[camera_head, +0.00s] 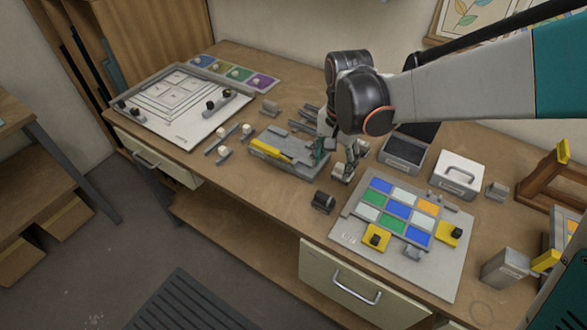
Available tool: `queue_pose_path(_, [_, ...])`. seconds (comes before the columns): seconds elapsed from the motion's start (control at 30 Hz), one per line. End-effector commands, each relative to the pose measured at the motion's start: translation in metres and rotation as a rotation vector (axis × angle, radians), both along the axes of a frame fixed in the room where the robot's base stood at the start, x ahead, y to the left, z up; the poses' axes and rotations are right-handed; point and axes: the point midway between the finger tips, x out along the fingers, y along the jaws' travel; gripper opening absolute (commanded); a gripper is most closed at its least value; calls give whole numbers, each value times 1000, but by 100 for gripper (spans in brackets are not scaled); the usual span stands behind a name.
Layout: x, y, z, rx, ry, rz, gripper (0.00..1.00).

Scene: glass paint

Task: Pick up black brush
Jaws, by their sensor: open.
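My gripper (335,160) is open and points down over the middle of the table, just right of a grey tray (290,168). A yellow-handled tool (268,149) lies on the tray's left part. I cannot clearly make out a black brush. A short black cylinder-like object (323,202) lies in front of my gripper, between the tray and the coloured board, but I cannot tell whether it is the brush. My arm and gripper hide part of the table behind them.
The coloured glass board (352,237) with yellow blocks lies to the right. A white board with black knobs (172,129) lies at the left. A grey open box (402,156) and a white case (457,170) stand behind. The front left table edge is mostly clear.

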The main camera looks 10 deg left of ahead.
Motion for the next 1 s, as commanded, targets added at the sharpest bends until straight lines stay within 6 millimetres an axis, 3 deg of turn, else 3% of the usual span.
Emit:
queue_pose_path(0.03, [-30,6,2,-2,3,36,58])
queue_pose_path(0.4, [-30,7,-62,-1,3,36,58])
queue_pose_path(0.77, [-27,7,-86,-1,1,33,58])
queue_pose_path(1.0, [-27,9,-121,-1,1,32,58])
